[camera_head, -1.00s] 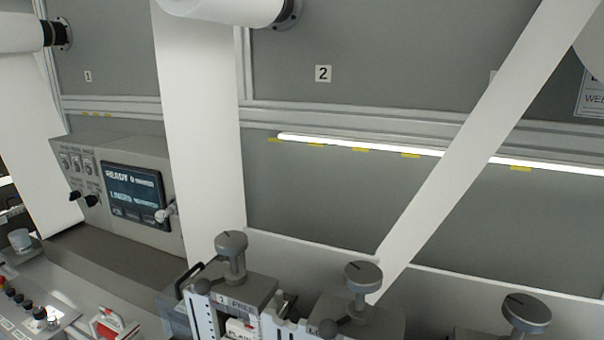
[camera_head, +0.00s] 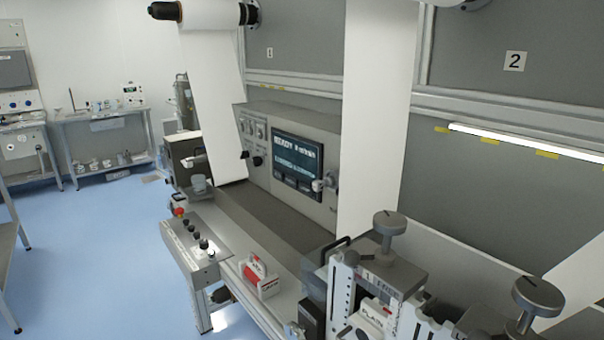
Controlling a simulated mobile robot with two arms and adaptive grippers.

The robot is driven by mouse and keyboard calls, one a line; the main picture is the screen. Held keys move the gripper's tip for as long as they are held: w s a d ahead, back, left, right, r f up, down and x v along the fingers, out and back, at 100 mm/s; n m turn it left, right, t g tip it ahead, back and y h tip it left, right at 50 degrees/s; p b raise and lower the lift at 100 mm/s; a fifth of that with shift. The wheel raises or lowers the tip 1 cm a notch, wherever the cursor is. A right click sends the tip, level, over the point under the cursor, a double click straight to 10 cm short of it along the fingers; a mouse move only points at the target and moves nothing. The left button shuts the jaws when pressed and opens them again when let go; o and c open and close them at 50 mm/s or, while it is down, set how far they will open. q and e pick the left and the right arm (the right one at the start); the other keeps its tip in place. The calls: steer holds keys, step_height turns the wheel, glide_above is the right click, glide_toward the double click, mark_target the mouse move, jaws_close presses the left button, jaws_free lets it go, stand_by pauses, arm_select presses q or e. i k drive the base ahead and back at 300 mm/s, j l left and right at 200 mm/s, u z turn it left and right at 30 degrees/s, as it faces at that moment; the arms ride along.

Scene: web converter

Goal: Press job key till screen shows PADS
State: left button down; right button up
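The dark screen (camera_head: 297,162) is set in a grey control panel (camera_head: 262,190) left of the middle. Its top line seems to read READY 0 m/min. The larger line below looks like LINERS, with smaller text that I cannot read. A row of small keys (camera_head: 290,183) runs along the screen's lower edge; their labels are too small to read, so I cannot tell which is the job key. A pale knob (camera_head: 318,185) sits at the screen's lower right corner. Neither of my grippers is in view.
White web (camera_head: 378,110) hangs just right of the screen. A button console (camera_head: 195,248) and a red-and-white item (camera_head: 262,278) stand in front of the panel. Knobbed stations (camera_head: 389,224) fill the lower right. Blue floor (camera_head: 95,240) is open at left.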

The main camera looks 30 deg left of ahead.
mark_target(277, 174)
steer(key=j+u, duration=0.25)
steer(key=i+j+u, duration=0.25)
steer(key=j+u, duration=0.25)
steer(key=j, duration=0.15)
